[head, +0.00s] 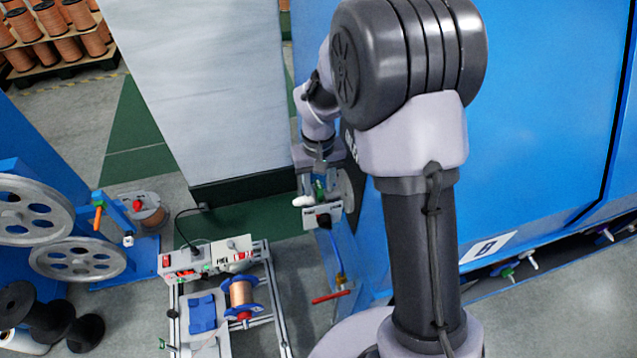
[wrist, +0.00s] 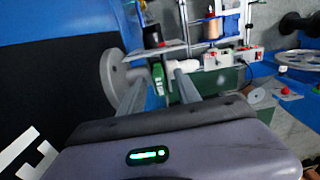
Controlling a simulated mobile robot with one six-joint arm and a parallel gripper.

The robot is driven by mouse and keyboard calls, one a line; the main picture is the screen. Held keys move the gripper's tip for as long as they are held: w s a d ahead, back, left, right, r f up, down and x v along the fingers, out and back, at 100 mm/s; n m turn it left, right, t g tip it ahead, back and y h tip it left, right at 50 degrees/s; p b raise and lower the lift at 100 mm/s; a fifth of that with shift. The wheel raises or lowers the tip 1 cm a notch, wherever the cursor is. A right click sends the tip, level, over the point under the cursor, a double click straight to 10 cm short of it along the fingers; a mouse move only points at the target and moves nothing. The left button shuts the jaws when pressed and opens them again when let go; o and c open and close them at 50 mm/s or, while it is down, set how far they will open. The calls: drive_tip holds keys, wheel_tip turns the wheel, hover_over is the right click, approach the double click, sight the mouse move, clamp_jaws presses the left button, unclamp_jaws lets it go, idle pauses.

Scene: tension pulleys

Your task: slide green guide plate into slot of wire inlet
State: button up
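The green guide plate (wrist: 158,76) shows in the wrist view as a small green piece between my fingers; it is a small green patch in the head view (head: 320,186). My gripper (wrist: 160,80) has its two grey fingers apart, one on each side of the green plate, with gaps visible. The wire inlet seems to be the small grey metal assembly (head: 334,212) below my gripper, also in the wrist view (wrist: 160,51). A white cylinder (wrist: 183,64) is beside the plate. The slot cannot be made out, nor whether the plate sits in it.
A grey pulley wheel (wrist: 115,73) stands close left of my fingers in the wrist view. The blue machine cabinet (head: 540,120) is right of my arm. A bench with a copper spool (head: 240,293) stands lower left. A grey column (head: 205,90) stands behind.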

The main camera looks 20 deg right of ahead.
wheel_tip(320, 180, up, 17)
drive_tip(key=p, duration=0.4)
drive_tip(key=shift+r+p, duration=0.2)
drive_tip(key=shift+p, duration=0.1)
